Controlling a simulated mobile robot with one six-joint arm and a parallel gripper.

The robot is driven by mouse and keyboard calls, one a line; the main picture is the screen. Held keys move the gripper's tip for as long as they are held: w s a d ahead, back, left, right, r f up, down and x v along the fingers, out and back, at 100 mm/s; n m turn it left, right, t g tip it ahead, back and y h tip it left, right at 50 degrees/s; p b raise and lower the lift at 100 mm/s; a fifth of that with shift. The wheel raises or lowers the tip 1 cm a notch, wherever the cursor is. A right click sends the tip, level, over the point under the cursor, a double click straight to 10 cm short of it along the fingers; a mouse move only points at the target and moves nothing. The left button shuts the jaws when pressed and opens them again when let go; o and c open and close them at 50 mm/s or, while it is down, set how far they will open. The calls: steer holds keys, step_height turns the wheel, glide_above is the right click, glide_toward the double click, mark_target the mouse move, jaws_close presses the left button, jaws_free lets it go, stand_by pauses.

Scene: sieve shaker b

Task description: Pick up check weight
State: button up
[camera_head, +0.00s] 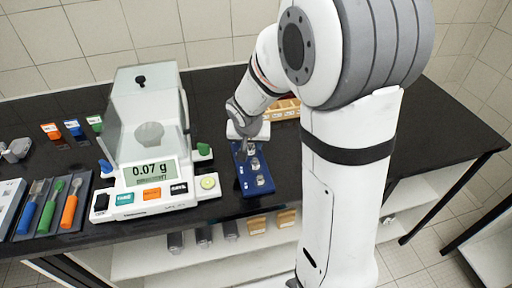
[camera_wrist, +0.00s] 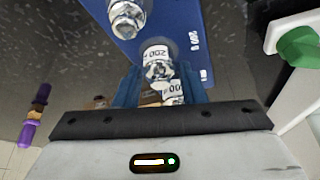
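A blue weight tray (camera_head: 245,186) lies on the dark bench, right of the balance. Silver check weights stand on it in a row, one near the front end (camera_head: 261,180) and one behind it (camera_head: 254,164). In the wrist view the blue tray (camera_wrist: 195,25) carries a silver weight (camera_wrist: 127,17) and a weight with an upside-down "200" label (camera_wrist: 157,62). Another labelled weight (camera_wrist: 173,92) shows lower down, partly hidden. My gripper (camera_wrist: 159,75) is open, its blue fingers on either side of the labelled weights. In the head view my gripper (camera_head: 246,145) is over the tray's far end.
A balance (camera_head: 150,170) with a glass shield reads 0.07 g, left of the tray. A wooden box (camera_head: 284,109) stands behind, partly hidden by my arm. Brushes (camera_head: 48,208) lie at far left. A shelf below holds several small blocks (camera_head: 257,226).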

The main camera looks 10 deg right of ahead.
jaws_close()
steer(key=shift+r, duration=0.1)
